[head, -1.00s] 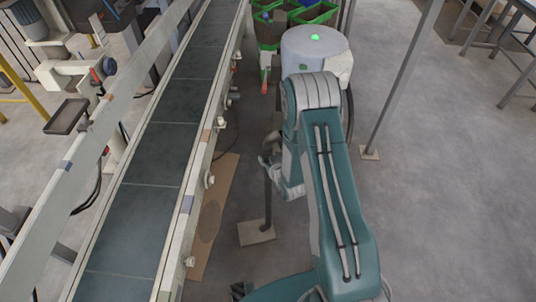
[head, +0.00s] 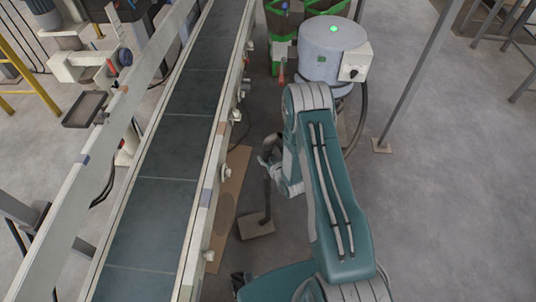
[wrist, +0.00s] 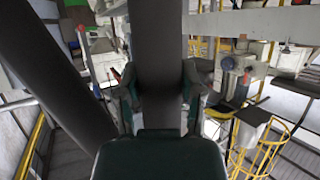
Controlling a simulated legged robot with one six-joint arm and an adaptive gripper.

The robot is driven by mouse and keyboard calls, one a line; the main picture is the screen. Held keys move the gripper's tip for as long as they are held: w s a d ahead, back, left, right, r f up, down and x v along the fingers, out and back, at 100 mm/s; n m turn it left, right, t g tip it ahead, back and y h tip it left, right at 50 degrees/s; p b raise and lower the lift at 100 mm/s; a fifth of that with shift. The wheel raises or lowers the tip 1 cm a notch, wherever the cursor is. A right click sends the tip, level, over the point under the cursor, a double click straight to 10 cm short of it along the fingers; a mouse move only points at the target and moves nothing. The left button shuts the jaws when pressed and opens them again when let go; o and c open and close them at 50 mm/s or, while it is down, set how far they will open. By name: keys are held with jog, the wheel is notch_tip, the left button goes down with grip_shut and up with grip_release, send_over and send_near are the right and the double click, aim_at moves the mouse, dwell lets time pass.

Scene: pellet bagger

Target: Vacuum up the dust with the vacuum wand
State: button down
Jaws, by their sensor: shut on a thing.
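The vacuum wand (head: 266,190) is a dark, nearly upright tube with a flat, pale brown floor head (head: 255,225) at its foot. My gripper (head: 268,160) is shut on its upper part. In the wrist view the wand (wrist: 157,60) runs up between my two fingers. A brown sheet (head: 234,185) lies on the floor along the conveyor. A darker round patch (head: 222,215) on it looks like the dust. The floor head is just right of the sheet's edge; I cannot tell whether they touch. The grey vacuum drum (head: 333,50), with a green light on top, stands farther back.
The conveyor (head: 168,160) runs along the left, with knobs on its near side rail. A dark hose (head: 361,120) hangs beside the drum. Green-rimmed bins (head: 285,25) stand behind it. A grey post (head: 418,75) stands at right. The floor on the right is open.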

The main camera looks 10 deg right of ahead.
jog(key=a, duration=1.6)
jog(key=shift+s, duration=0.25)
jog(key=shift+f, duration=0.1)
